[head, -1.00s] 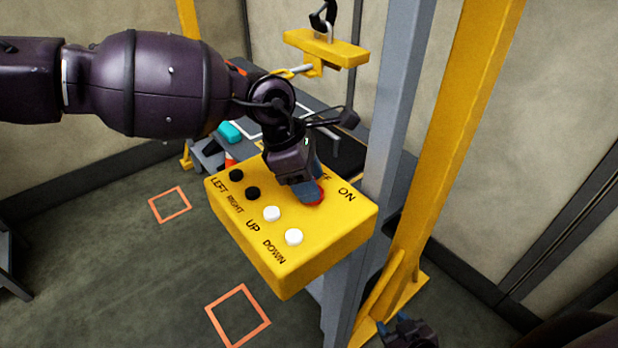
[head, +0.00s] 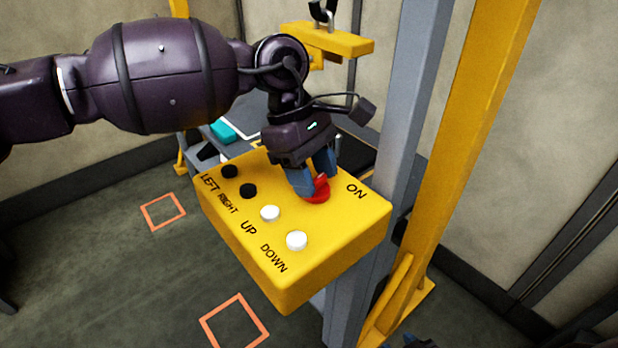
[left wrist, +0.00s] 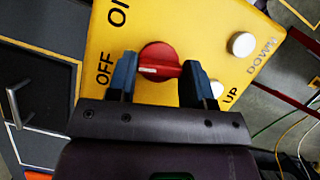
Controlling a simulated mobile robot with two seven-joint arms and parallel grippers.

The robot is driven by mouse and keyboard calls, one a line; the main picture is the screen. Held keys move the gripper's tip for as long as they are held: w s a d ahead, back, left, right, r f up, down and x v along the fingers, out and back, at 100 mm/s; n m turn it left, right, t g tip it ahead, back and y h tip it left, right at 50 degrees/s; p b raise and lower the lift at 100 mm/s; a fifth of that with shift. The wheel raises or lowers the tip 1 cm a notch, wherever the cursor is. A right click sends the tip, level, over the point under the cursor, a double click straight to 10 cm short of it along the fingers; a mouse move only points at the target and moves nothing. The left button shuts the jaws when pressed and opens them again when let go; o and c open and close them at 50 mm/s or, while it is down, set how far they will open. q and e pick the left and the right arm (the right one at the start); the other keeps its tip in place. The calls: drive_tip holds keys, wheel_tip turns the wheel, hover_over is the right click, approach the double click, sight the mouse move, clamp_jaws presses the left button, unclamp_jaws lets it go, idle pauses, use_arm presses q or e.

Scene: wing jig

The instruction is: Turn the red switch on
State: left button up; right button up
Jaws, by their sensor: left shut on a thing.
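The red switch (head: 318,192) is a round knob with a raised grip on top of the yellow control box (head: 345,235). It also shows in the left wrist view (left wrist: 158,58), where a white mark on its grip points toward the OFF label. My left gripper (head: 315,183) is shut on the red switch, with one blue finger on each side of the grip; it also shows in the left wrist view (left wrist: 160,80). In the head view the gripper hides the OFF label, while ON is readable. Only a dark sliver at the bottom edge may be my right gripper.
Two black buttons (head: 239,181) for LEFT and RIGHT and two white buttons (head: 283,227) for UP and DOWN lie close to the switch. A grey post (head: 400,130) and a yellow beam (head: 470,150) rise right of the box. Floor to the left is open.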

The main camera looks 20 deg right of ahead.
use_arm(q)
drive_tip(key=shift+w+d+f+m+y+b, duration=0.1)
drive_tip(key=shift+f+m+y+b, duration=0.35)
drive_tip(key=shift+m+b, duration=0.45)
drive_tip(key=m+y+b, duration=0.1)
drive_tip(key=m+b, duration=0.1)
drive_tip(key=shift+m+g, duration=0.4)
drive_tip(key=m+y+b, duration=0.1)
drive_tip(key=m+b, duration=0.2)
drive_tip(key=shift+d+m, duration=0.1)
drive_tip(key=shift+m, duration=0.2)
drive_tip(key=shift+r+m+y+b, duration=0.15)
drive_tip(key=shift+m+y+b, duration=0.3)
drive_tip(key=shift+m+b, duration=0.6)
drive_tip(key=shift+m, duration=0.25)
drive_tip(key=shift+r+m+t+y+b, duration=0.25)
drive_tip(key=shift+m+t+y+b, duration=0.05)
drive_tip(key=shift+m, duration=0.1)
use_arm(e)
wheel_tip(320, 180, down, 8)
drive_tip(key=g, duration=0.1)
drive_tip(key=shift+a+n, duration=0.15)
drive_tip(key=shift+n, duration=0.25)
drive_tip(key=shift+w, duration=0.1)
